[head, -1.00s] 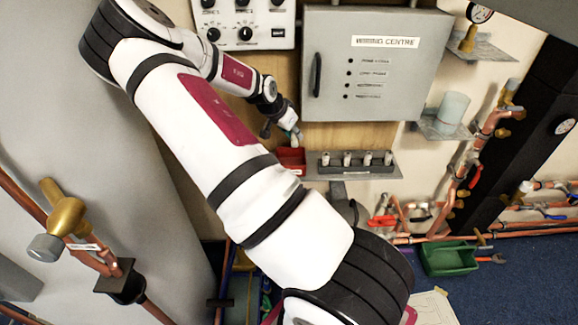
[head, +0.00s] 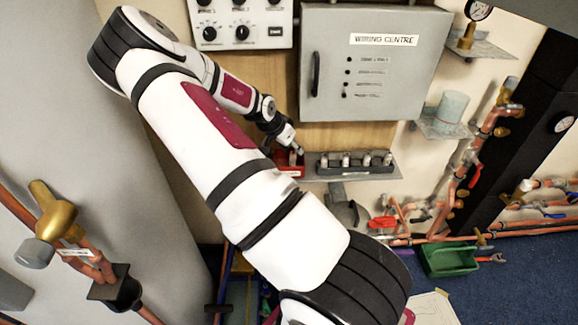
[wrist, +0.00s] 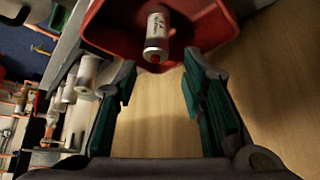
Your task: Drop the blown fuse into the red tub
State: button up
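The red tub (head: 291,172) sits at the left end of the grey shelf in the head view and fills the top of the wrist view (wrist: 205,25). A pale, cylindrical fuse (wrist: 158,30) with metal caps and a reddish end mark shows within the tub's outline, beyond my fingertips. I cannot tell whether it rests on the tub's floor. My gripper (wrist: 160,66) is open, its green-padded fingers apart with nothing between them. In the head view my gripper (head: 298,150) is at the tub, partly hiding it.
A dark fuse holder (head: 352,169) with several upright fuses stands on the shelf just right of the tub. The grey wiring centre box (head: 372,85) is on the wall above. A pale cylinder (head: 452,107) stands on a bracket to the right. A green tub (head: 448,262) is on the floor.

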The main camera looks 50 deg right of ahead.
jog(key=v, duration=1.2)
dwell(0.5)
jog(key=s+a+r+n+t+y, duration=0.15)
jog(key=a+r+n+y, duration=0.3)
jog(key=a, duration=0.75)
jog(key=s+a+r+n+t+y, duration=0.1)
jog(key=s+a+r+n+y, duration=0.3)
jog(key=a, duration=0.8)
jog(key=s+a+r+n+t+h, duration=0.1)
jog(key=s+a+r+n, duration=0.4)
jog(key=s+r, duration=0.1)
jog(key=s+a+r+n+t+h+p, duration=0.1)
jog(key=s+a+r+n, duration=0.4)
jog(key=s+r, duration=0.2)
jog(key=s, duration=0.2)
jog(key=shift+s+a, duration=0.25)
jog(key=shift+s, duration=0.05)
